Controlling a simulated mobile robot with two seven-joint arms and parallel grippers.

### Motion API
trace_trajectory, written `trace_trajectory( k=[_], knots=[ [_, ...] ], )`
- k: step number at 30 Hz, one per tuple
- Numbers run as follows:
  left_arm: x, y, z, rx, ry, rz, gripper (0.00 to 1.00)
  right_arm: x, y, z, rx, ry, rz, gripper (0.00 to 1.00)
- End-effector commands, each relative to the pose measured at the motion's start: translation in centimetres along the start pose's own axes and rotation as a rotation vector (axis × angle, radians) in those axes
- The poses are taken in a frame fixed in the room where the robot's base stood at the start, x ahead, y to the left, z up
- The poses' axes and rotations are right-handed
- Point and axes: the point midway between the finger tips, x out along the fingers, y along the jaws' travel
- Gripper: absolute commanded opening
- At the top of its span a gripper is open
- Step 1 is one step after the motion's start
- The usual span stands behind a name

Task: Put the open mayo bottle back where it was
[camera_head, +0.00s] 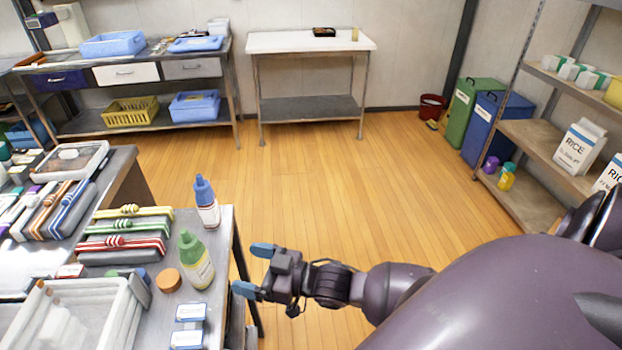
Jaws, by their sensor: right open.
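Two squeeze bottles stand upright at the right edge of the near-left table. One is a white bottle with a blue cap (208,212); the other is a pale yellow bottle with a green cap (199,270). I cannot tell from the labels which of them is the mayo, or whether either is open. My right gripper (252,270) has blue fingertips, is open and empty, and is just right of the green-capped bottle, apart from it. My left gripper is not in view.
The near-left table (219,305) holds strapped bento boxes (123,243), a round brown lid (168,280), small cartons (189,312) and a clear bin (75,285). A shelf with rice bags (580,147) stands right. The wooden floor (330,200) between is clear.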

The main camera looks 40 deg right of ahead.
Motion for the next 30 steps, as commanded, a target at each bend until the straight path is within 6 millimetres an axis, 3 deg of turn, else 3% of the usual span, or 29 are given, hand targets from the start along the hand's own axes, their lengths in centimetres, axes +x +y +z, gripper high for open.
trace_trajectory(
  k=[5,12,15,21,30],
  knots=[
    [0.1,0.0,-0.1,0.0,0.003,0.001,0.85,-3.1,-0.2,4.3,0.032,-0.118,0.186,0.85],
    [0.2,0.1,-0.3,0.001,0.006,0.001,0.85,-10.6,-0.1,11.2,0.068,-0.383,0.458,0.85],
    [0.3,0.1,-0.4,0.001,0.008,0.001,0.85,-13.4,-0.3,13.1,0.082,-0.473,0.528,0.85],
    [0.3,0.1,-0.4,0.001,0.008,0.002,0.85,-15.8,-0.6,14.6,0.091,-0.553,0.581,0.85],
    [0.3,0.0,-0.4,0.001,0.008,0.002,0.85,-15.9,-0.6,14.6,0.09,-0.555,0.581,0.85]
  ],
)
